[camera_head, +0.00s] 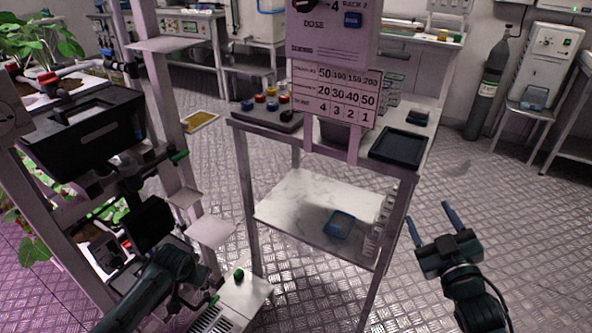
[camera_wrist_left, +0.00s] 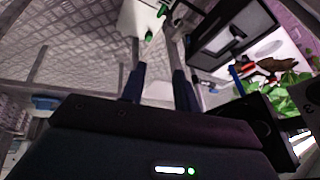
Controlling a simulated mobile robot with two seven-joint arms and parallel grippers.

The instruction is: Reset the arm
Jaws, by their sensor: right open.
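My right gripper (camera_head: 430,220) is in the lower right of the head view. Its two blue fingers are spread apart, with nothing between them, over bare floor to the right of the table. My left arm (camera_head: 158,292) comes in at the lower left, beside the rack with the plants. Its gripper is hard to make out in the head view. In the left wrist view the left gripper (camera_wrist_left: 159,75) shows two dark blue fingers set apart, with no object held between them.
A metal table (camera_head: 320,196) stands in the middle, with a sign panel (camera_head: 333,105), a dark tray (camera_head: 398,147) and a blue container (camera_head: 339,224) on its lower shelf. A plant rack (camera_head: 165,110) is at the left. A gas cylinder (camera_head: 490,88) stands behind. Floor at right is clear.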

